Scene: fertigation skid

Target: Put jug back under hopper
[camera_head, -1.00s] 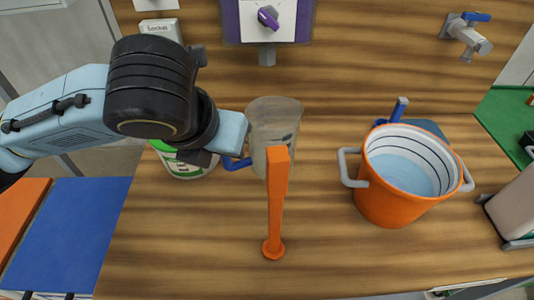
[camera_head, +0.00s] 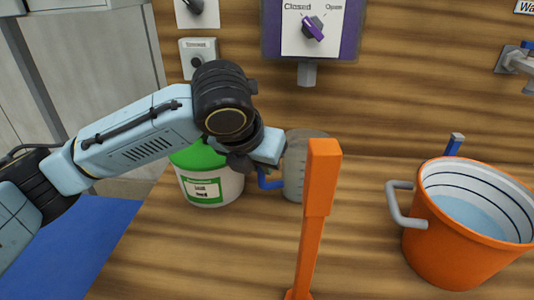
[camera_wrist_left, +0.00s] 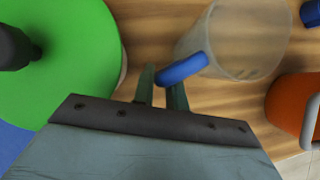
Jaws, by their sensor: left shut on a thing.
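The jug (camera_head: 293,165) is clear and cloudy, with a blue handle (camera_head: 268,181). My left gripper (camera_head: 258,160) is shut on that handle, and the jug looks upright. In the left wrist view the fingers (camera_wrist_left: 163,82) close around the blue handle (camera_wrist_left: 183,68), with the jug (camera_wrist_left: 235,40) beyond. The hopper is a purple-framed box (camera_head: 268,30) on the wooden wall, with a purple knob and a grey spout (camera_head: 307,74) below. The jug is lower than the spout and in front of the wall. I cannot tell whether it touches the table. My right gripper is out of view.
An orange post (camera_head: 318,200) stands in front of the jug and hides its right part. A green-lidded white tub (camera_head: 210,188) is close on the left, under my arm. An orange bucket (camera_head: 455,245) with liquid stands at right. Bare wooden table (camera_head: 365,210) lies between post and bucket.

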